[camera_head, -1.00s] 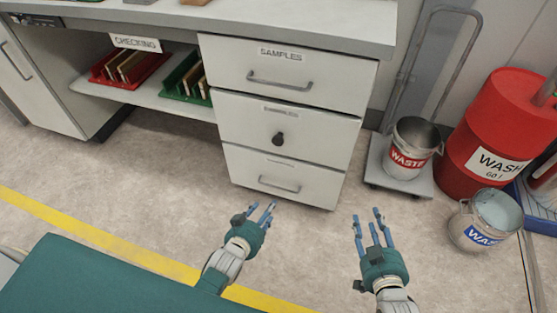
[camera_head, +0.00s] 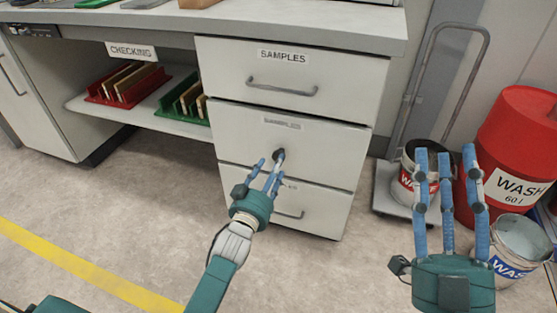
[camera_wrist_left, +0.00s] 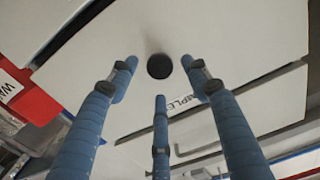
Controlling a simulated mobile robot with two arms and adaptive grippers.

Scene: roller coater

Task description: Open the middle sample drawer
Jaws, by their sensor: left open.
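The middle sample drawer (camera_head: 318,146) is shut flush in the white cabinet, with a blurred label and a round dark knob (camera_head: 279,154). In the left wrist view the knob (camera_wrist_left: 160,66) shows ahead, between the spread fingers. My left gripper (camera_head: 270,165) is open, its fingertips close around or just before the knob; contact cannot be told. My right gripper (camera_head: 446,155) is open and empty, raised at the right in front of the waste bucket. The top drawer (camera_head: 340,84) and the bottom drawer (camera_head: 325,214) are shut and have bar handles.
A waste bucket (camera_head: 407,178) stands on a trolley (camera_head: 390,205) right of the cabinet. A red wash drum (camera_head: 512,125) and a wash bucket (camera_head: 520,240) are further right. A shelf (camera_head: 85,104) at left holds red and green racks. Floor before the drawers is clear.

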